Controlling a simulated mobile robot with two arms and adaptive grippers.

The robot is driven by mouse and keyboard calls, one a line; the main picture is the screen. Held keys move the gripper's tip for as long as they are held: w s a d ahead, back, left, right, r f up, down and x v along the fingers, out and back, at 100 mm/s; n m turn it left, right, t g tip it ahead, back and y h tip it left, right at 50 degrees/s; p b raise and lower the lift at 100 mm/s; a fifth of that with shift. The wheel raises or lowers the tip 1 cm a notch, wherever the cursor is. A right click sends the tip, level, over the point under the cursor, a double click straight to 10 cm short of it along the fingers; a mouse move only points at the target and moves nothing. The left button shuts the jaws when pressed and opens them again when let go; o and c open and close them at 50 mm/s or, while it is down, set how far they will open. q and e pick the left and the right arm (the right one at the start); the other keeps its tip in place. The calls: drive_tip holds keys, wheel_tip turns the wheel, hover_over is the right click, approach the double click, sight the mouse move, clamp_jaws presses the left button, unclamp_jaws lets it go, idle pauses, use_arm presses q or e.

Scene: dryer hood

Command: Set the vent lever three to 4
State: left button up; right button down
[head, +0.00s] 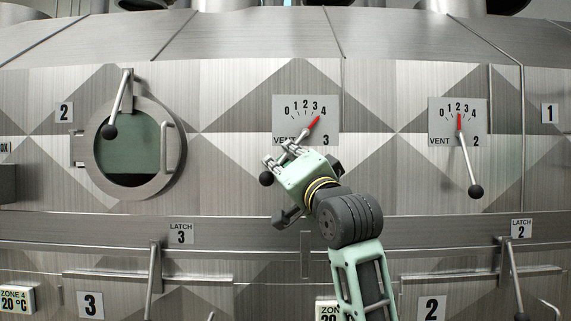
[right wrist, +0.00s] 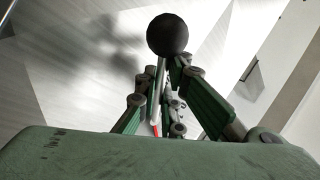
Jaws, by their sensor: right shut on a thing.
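The vent 3 dial plate (head: 290,126) is on the hood's front, with a 0 to 4 scale. Its red pointer (head: 314,122) points up and right, in line with the 4. The vent 3 lever's black ball knob (head: 266,178) is at the lower left, beyond my gripper; it also shows in the right wrist view (right wrist: 168,34). My right gripper (head: 285,158) is shut on the lever's rod below the dial, and its fingers hide part of the rod. In the right wrist view the rod (right wrist: 158,85) runs between the fingers. My left gripper is not in view.
The vent 2 lever (head: 467,160) hangs at the right, its red pointer near 2. A round porthole (head: 135,147) with a handle is at the left. A ledge with latch levers (head: 155,270) runs below.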

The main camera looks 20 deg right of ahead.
drive_tip(key=shift+w+f, duration=0.1)
drive_tip(key=shift+f, duration=0.05)
drive_tip(key=c, duration=1.9)
unclamp_jaws()
drive_tip(key=shift+w, duration=0.1)
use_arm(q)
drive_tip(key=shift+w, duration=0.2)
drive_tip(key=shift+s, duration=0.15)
use_arm(e)
drive_tip(key=v, duration=1.2)
